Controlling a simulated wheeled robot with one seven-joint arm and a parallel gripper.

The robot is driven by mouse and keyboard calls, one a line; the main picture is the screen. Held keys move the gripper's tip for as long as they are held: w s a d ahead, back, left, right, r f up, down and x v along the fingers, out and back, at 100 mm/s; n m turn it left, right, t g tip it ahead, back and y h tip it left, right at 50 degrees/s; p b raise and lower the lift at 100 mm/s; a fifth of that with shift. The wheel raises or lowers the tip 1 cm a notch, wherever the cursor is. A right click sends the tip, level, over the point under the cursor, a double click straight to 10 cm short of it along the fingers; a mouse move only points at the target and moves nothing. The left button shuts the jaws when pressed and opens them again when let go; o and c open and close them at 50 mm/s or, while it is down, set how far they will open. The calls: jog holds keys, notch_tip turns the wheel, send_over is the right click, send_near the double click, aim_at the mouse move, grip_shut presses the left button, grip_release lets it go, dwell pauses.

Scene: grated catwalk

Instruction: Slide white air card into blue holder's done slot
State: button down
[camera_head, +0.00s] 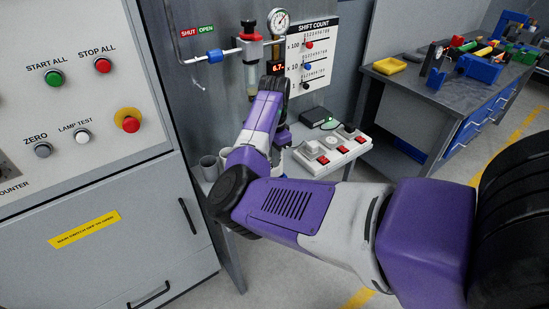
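I cannot make out a white air card or a blue card holder with a done slot in this view. My purple and white arm crosses the middle of the picture and may hide them. Its far end bends down at a dark wrist joint in front of the small bench by the wall. My gripper's fingers are hidden behind the arm, so I cannot see whether they hold anything.
A grey cabinet with buttons (75,190) stands close at left. A pipe with a blue-handled valve (212,56) and a gauge (280,20) is on the wall beside a shift count board (322,30). A white switch box (318,158) sits on the bench. A cluttered workbench (425,92) stands at right.

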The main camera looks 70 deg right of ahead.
jog(key=shift+f+b, duration=1)
jog(key=shift+f, duration=1.15)
jog(key=c, duration=2.1)
grip_release()
jog(key=o, duration=0.9)
jog(key=shift+r, duration=0.15)
jog(key=shift+r+p, duration=3.6)
jog(key=shift+r, duration=0.3)
